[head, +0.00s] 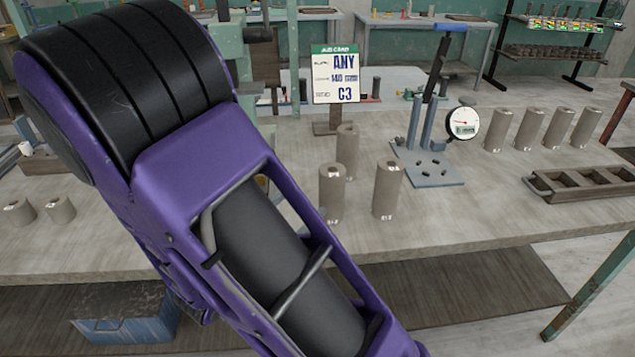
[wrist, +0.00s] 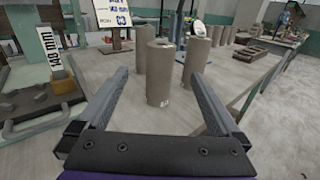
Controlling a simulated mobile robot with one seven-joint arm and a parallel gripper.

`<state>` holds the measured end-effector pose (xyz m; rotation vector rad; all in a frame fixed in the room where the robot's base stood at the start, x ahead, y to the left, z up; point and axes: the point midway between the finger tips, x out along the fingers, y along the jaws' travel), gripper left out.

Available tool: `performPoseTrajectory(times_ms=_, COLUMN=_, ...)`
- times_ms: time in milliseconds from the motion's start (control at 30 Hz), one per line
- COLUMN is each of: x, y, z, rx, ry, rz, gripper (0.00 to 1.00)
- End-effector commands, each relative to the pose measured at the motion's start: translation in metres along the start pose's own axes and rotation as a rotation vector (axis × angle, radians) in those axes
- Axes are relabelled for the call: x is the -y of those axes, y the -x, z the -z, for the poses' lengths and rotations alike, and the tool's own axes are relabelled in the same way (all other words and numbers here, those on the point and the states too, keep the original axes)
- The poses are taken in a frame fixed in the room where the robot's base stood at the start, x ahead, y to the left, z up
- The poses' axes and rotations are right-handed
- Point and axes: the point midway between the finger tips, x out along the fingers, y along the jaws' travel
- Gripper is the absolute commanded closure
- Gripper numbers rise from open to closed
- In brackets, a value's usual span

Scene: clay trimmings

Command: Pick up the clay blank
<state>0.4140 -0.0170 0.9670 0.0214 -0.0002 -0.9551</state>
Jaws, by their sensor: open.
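Three grey-brown clay blanks, upright cylinders, stand grouped on the bench. The right blank (wrist: 197,62) is beyond the right fingertip. My gripper is hidden in the head view.
A sign (head: 335,75) stands behind the blanks. A blue gauge stand (head: 428,165) with a dial is to their right. Several more blanks (head: 530,128) and a divided tray (head: 585,186) are further right. Bare bench (head: 480,215) shows in front.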

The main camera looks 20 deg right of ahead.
Motion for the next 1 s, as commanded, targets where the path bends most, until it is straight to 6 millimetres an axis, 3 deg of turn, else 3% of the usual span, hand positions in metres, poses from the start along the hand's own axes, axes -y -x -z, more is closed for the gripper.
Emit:
performPoseTrajectory(times_ms=167, x=0.003, y=-0.004, z=0.006, rx=0.010, ry=0.019, rz=-0.018, gripper=0.00)
performPoseTrajectory(times_ms=600, x=0.002, y=-0.095, z=0.005, rx=0.009, ry=0.018, rz=-0.016, gripper=0.00)
performPoseTrajectory(times_ms=1000, x=0.004, y=-0.133, z=0.005, rx=0.009, ry=0.019, rz=-0.016, gripper=0.00)
